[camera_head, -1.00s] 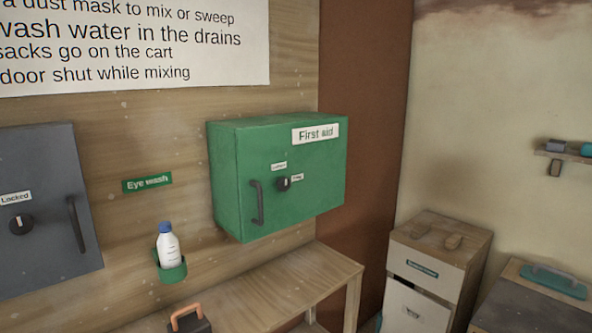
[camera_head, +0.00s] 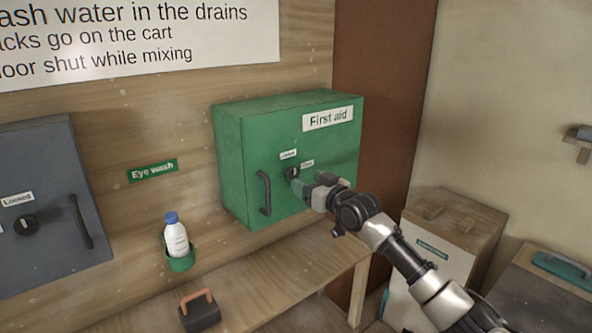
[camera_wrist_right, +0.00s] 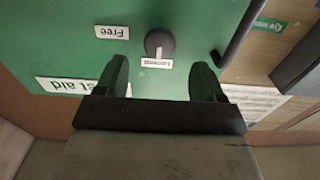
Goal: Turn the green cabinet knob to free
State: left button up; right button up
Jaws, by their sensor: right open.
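The green First aid cabinet (camera_head: 285,165) hangs on the wooden wall. Its dark round knob (camera_head: 292,173) sits right of the handle, partly hidden behind my right gripper in the head view. In the right wrist view the knob (camera_wrist_right: 159,43) shows whole, with its white mark lined up with the "Locked" label (camera_wrist_right: 157,63); the "Free" label (camera_wrist_right: 112,32) is off to one side. My right gripper (camera_head: 304,184) is open and empty in front of the door. In the right wrist view its fingers (camera_wrist_right: 161,78) are apart, with the knob beyond and between them. My left gripper is out of view.
The cabinet's dark handle (camera_head: 264,193) stands out just left of the knob. A grey cabinet (camera_head: 50,190) with its own knob is at the left. A white bottle (camera_head: 175,238) sits in a green holder above the wooden bench (camera_head: 270,275).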

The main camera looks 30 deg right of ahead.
aim_at(295, 175)
jog(key=shift+w+a+f+p, duration=0.1)
jog(key=shift+w+p, duration=0.2)
jog(key=shift+w, duration=1.2)
jog(key=shift+w+a+p, duration=0.1)
jog(key=shift+w+p, duration=0.2)
jog(key=shift+w, duration=1.15)
jog(key=shift+c, duration=0.3)
jog(key=c, duration=1.2)
